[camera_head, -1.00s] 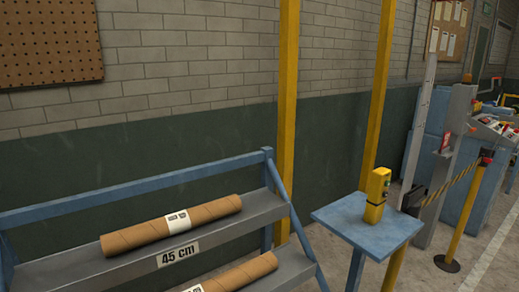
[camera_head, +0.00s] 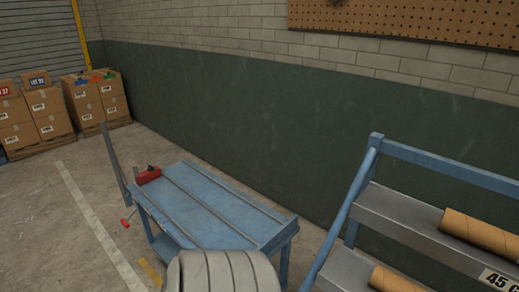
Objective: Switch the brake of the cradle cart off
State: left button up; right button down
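A blue cart (camera_head: 215,208) with lengthwise rails on its top stands left of centre, close to the green wall. At its left end are a red block-like part (camera_head: 148,175) on the top, a dark upright bar (camera_head: 112,155), and a small red-ended lever (camera_head: 127,219) low on the side. I cannot tell from here which red part is the brake or how it is set. Neither of my grippers is in view.
A blue-framed rack (camera_head: 350,215) with cardboard tubes (camera_head: 480,231) stands right of the cart. Stacked cartons (camera_head: 45,110) stand at the far left. A pale ribbed rounded shape hides the cart's front lower part. Floor left of the cart is clear.

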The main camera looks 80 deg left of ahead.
aim_at(123, 222)
jog(key=u, duration=3.45)
jog(key=i+u, duration=0.5)
jog(key=i, duration=0.25)
jog(key=i+l+u, duration=0.15)
jog(key=i+u, duration=0.15)
jog(key=i, duration=0.3)
jog(key=i+l+u, duration=0.3)
jog(key=i, duration=0.25)
